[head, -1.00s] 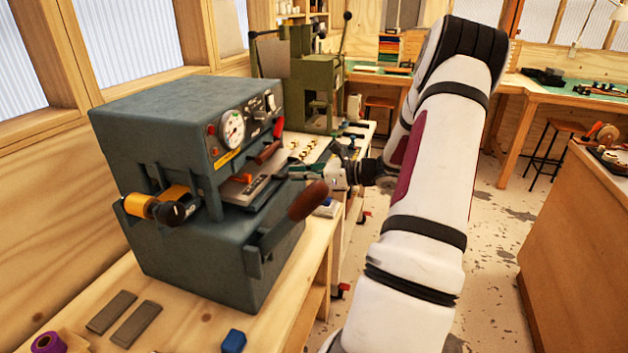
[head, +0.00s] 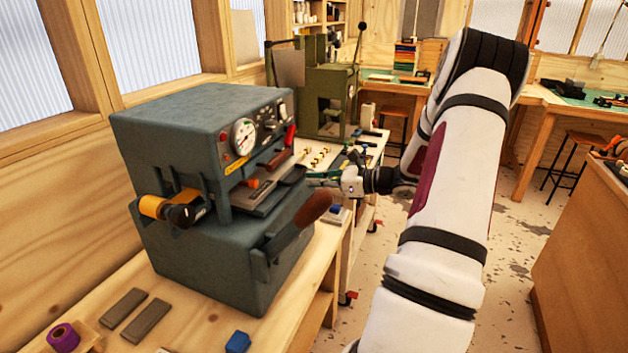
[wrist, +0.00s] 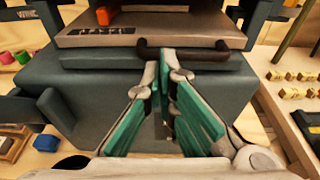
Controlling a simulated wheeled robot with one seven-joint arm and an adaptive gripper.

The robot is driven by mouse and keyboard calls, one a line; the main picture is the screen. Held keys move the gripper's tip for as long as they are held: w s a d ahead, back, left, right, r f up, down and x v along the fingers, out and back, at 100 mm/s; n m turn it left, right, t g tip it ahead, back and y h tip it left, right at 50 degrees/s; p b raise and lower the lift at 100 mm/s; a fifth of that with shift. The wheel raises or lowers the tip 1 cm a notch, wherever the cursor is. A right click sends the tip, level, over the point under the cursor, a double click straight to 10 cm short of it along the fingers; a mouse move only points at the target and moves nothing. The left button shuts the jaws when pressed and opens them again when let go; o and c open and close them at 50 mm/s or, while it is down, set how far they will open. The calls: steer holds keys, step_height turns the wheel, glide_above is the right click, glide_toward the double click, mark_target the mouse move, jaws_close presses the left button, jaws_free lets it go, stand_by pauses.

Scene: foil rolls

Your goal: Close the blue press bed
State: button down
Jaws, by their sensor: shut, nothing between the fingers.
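The blue-grey press (head: 205,125) stands on the wooden bench, with a gauge on its face. Its bed (head: 262,196), a flat metal plate, juts out of the front opening, so it is at least partly out. In the wrist view the bed (wrist: 95,38) has a dark bar handle (wrist: 205,52) along its front edge. My gripper (head: 312,177) is in front of the bed. In the wrist view my gripper (wrist: 163,66) has its green-padded fingers together and empty, with the tips at the handle. I cannot tell whether they touch it.
A brown-gripped lever (head: 312,210) sticks out from the press's lower front, near my gripper. A yellow foil roll (head: 155,207) sits at its left side. A green press (head: 325,90) stands behind. Grey bars (head: 148,320) and a blue block (head: 238,342) lie on the bench.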

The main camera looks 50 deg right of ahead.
steer(key=b+v, duration=0.1)
steer(key=v, duration=1)
steer(key=w+a+r+n+g+y, duration=0.1)
steer(key=w+a+r+n+g, duration=0.15)
steer(key=a+n, duration=0.45)
steer(key=w+a+r+n+g+y, duration=0.15)
steer(key=a+g, duration=0.25)
steer(key=a, duration=0.7)
steer(key=w+a+r+n+g, duration=0.25)
steer(key=a+n, duration=0.25)
steer(key=a, duration=0.3)
steer(key=s+a+r+n+h, duration=0.2)
steer(key=s+a+n+h, duration=0.1)
steer(key=s+a+n, duration=0.4)
steer(key=s+a+r+n+g+h, duration=0.1)
steer(key=s+a+r+n+h, duration=0.2)
steer(key=s+a+n, duration=0.5)
steer(key=shift+a+r+n+h, duration=0.2)
steer(key=shift+a+n+h, duration=0.45)
steer(key=shift+n, duration=1.4)
